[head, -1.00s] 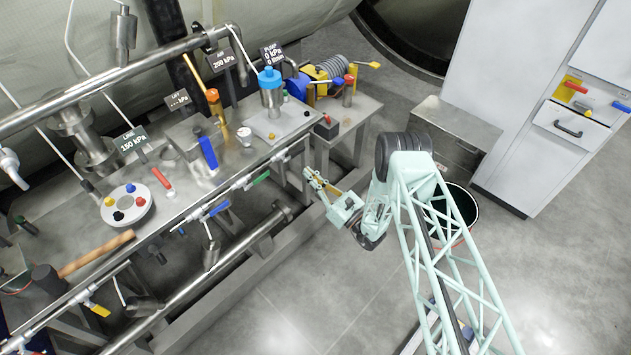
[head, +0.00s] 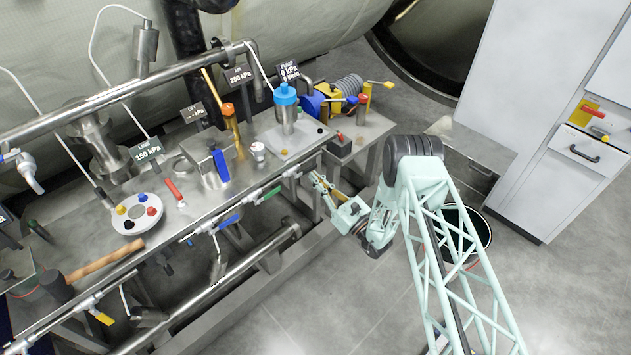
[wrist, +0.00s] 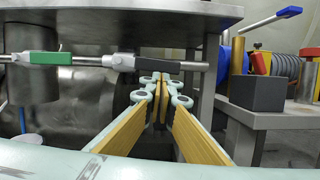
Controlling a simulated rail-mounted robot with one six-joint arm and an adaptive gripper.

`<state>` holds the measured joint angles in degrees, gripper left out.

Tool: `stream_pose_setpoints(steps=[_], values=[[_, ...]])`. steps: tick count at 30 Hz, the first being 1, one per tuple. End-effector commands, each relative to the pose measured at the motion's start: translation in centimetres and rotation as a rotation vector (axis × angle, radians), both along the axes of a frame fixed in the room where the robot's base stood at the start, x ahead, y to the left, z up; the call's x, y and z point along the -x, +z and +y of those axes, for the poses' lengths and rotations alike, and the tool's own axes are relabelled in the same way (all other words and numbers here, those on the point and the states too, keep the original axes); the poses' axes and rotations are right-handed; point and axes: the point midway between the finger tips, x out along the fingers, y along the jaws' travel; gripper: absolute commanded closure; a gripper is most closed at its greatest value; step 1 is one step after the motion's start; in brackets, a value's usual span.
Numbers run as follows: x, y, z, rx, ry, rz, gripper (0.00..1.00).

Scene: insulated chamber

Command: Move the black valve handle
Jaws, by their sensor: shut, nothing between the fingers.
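The black valve handle (wrist: 141,60) appears in the wrist view on a horizontal pipe under the bench top, with a grey piece at its end. In the head view it is small on the front rail (head: 293,171), right of the green handle (head: 270,193). My gripper (head: 317,178) is beside the bench front, just right of the handle. In the wrist view my gripper's fingers (wrist: 160,82) are shut and empty, their tips pointing ahead just below and right of the handle. Contact with the handle cannot be told. The fingertips partly hide what lies behind them.
The green handle also shows in the wrist view (wrist: 43,57), left on the same pipe. A bench leg (wrist: 205,90) stands close right of the fingers. A side table (head: 375,130) carries a black block (wrist: 257,94) and a pump. Open floor (head: 340,290) lies in front.

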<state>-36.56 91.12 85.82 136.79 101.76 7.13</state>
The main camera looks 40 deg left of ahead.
Motion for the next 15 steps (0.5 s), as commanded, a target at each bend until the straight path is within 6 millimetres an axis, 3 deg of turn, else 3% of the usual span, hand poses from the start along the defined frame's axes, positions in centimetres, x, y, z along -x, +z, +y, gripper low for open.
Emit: stream_pose_setpoints(steps=[15], values=[[-0.46, 0.50, -0.07, 0.004, -0.001, -0.029, 1.00]])
